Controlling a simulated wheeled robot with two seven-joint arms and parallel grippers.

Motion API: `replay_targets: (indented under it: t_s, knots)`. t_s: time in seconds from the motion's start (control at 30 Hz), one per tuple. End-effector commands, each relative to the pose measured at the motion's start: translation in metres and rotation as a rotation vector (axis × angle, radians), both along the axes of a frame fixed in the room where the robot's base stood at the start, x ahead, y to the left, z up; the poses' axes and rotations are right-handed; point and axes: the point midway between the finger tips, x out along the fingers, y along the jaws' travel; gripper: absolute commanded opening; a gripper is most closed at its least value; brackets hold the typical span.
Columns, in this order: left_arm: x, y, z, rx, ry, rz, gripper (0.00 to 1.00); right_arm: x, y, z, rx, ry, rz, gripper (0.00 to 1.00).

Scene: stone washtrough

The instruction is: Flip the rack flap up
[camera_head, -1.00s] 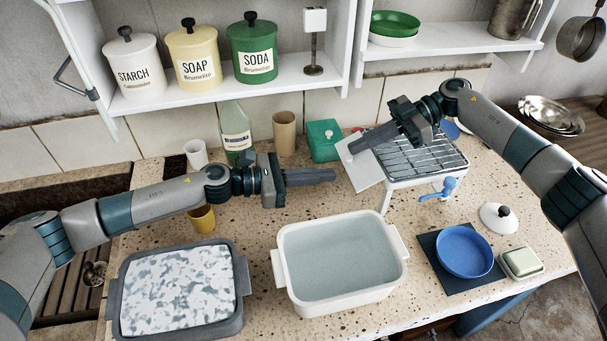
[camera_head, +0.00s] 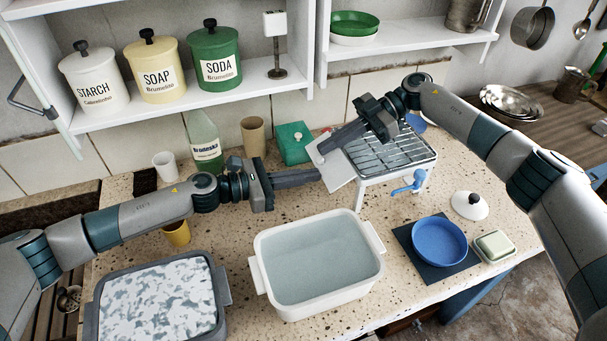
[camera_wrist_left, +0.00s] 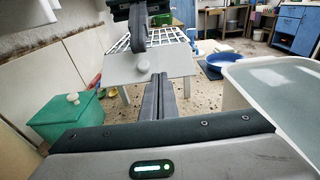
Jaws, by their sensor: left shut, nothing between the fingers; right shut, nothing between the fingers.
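The rack (camera_head: 392,152) is a white-framed wire grid on legs at the back right of the counter. Its flap (camera_head: 338,174) is a plain pale panel on the rack's left side, sloping down toward the left.
A white water basin (camera_head: 318,265) is in front, and a blue crank (camera_head: 410,182) is at the rack's front. A bottle (camera_head: 205,145) and a beige cup (camera_head: 254,137) stand behind my left arm.

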Motion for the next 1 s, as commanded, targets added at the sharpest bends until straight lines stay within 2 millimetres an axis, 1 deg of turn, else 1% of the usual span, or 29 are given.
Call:
replay_targets:
  t_s: [0.87, 0.9, 0.97, 1.0]
  knots:
    - [-0.0003, -0.0009, 0.0013, -0.002, 0.000, -0.002, 0.00, 0.0000, -0.0001, 0.0000, 0.000, 0.000, 0.000, 0.01]
    - [-0.0003, -0.0009, 0.0012, -0.002, 0.000, -0.002, 0.00, 0.0000, -0.0001, 0.0000, 0.000, 0.000, 0.000, 0.10]
    - [-0.0004, -0.0008, 0.0012, -0.002, 0.000, -0.002, 0.00, 0.0000, -0.0001, 0.0000, 0.000, 0.000, 0.000, 0.25]
    - [-0.0004, -0.0008, 0.0011, -0.002, 0.000, -0.002, 0.00, 0.0000, -0.0001, 0.0000, 0.000, 0.000, 0.000, 0.34]
